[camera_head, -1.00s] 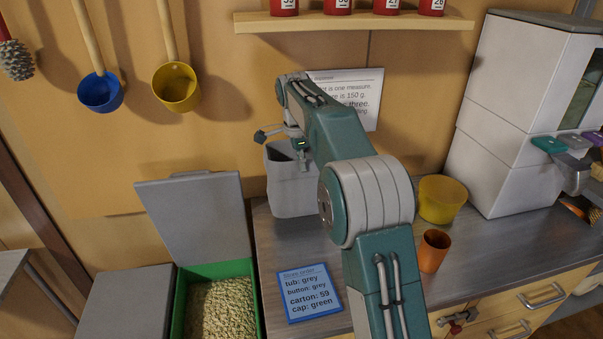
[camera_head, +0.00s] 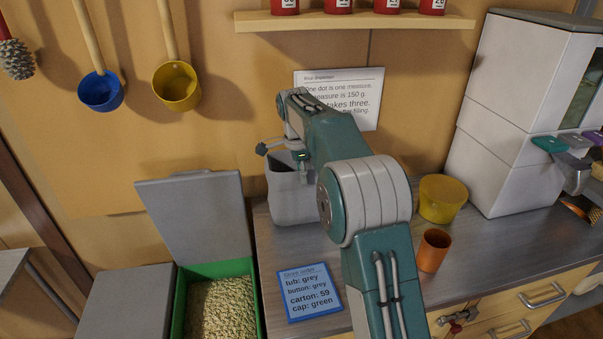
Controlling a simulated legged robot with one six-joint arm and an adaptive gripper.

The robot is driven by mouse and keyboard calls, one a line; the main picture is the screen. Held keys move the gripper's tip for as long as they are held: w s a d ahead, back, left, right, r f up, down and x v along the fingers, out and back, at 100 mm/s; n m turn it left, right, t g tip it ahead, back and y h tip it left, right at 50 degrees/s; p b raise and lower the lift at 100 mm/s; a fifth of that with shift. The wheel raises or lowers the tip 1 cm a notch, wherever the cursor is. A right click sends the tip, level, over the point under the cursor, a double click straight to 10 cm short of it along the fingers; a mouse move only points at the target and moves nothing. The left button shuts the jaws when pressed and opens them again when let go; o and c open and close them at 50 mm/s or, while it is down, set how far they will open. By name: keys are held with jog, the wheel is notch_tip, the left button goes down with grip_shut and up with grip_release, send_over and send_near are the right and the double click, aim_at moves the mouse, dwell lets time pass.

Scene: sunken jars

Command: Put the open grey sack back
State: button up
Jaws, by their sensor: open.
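The open grey sack (camera_head: 290,197) stands upright on the steel counter (camera_head: 384,255), against the back wall, with its dark mouth facing up. My gripper (camera_head: 301,158) is over the right part of the sack's mouth, pointing down. It is open. Its fingertips are small and partly hidden by the sack's rim and my arm, so I cannot tell whether they straddle the rim. My arm covers the sack's right side.
A blue order card (camera_head: 310,293) lies in front of the sack. A yellow tub (camera_head: 441,198) and an orange cup (camera_head: 433,250) stand right of my arm. A white dispenser (camera_head: 525,115) is at the right. An open green-rimmed grain bin (camera_head: 217,269) is at the left.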

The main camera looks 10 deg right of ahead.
jog(key=r, duration=0.7)
jog(key=shift+a, duration=0.35)
jog(key=shift+s+r, duration=0.1)
jog(key=shift+r, duration=0.2)
jog(key=s+r+n+t, duration=0.1)
jog(key=s+r+n, duration=0.15)
jog(key=s, duration=0.45)
jog(key=s+d+r+n+t, duration=0.1)
jog(key=s+r+n, duration=0.1)
jog(key=s+n, duration=0.3)
jog(key=s+r+n+t, duration=0.1)
jog(key=s+r+n, duration=0.15)
jog(key=s, duration=0.55)
jog(key=s+f+n+t, duration=0.1)
jog(key=s+f+n, duration=0.3)
jog(key=s, duration=0.5)
jog(key=s+f+n+t+y, duration=0.1)
jog(key=s+f+n, duration=0.3)
jog(key=s, duration=0.5)
jog(key=shift+s+d+f, duration=0.15)
jog(key=shift+s+f, duration=0.25)
jog(key=shift+f, duration=0.4)
